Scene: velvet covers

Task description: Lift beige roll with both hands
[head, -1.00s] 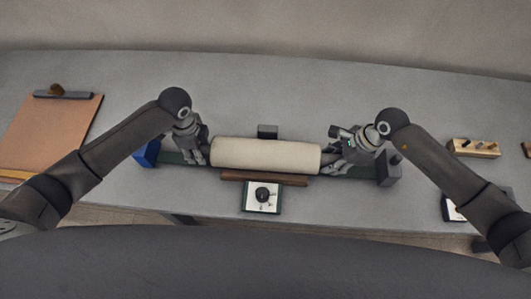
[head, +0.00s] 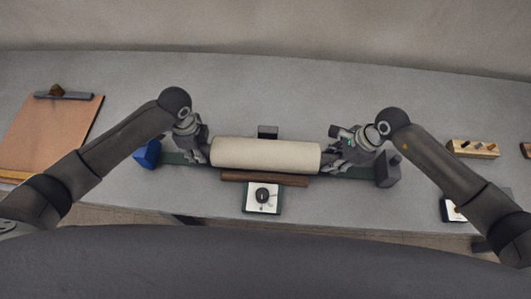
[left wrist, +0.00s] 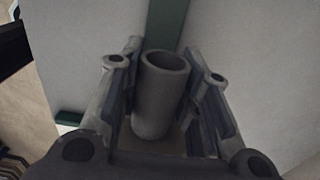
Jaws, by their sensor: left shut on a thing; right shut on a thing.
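The beige roll (head: 265,154) lies level, left to right, in the middle of the head view. My left gripper (head: 205,150) is at its left end and my right gripper (head: 334,156) is at its right end. In the left wrist view the fingers of my left gripper (left wrist: 163,95) stand on both sides of a grey hollow tube end (left wrist: 160,90), shut on it. The right gripper's fingers close around the roll's right end; the grip itself is partly hidden. I cannot tell whether the roll is clear of what lies beneath it.
A dark green strip (head: 355,172) runs under the roll, with a blue block (head: 147,153) and a grey block (head: 388,170) at its ends. A brown bar (head: 264,178) and a dial box (head: 262,198) are in front. A clipboard (head: 50,130) lies left, a wooden block (head: 473,148) right.

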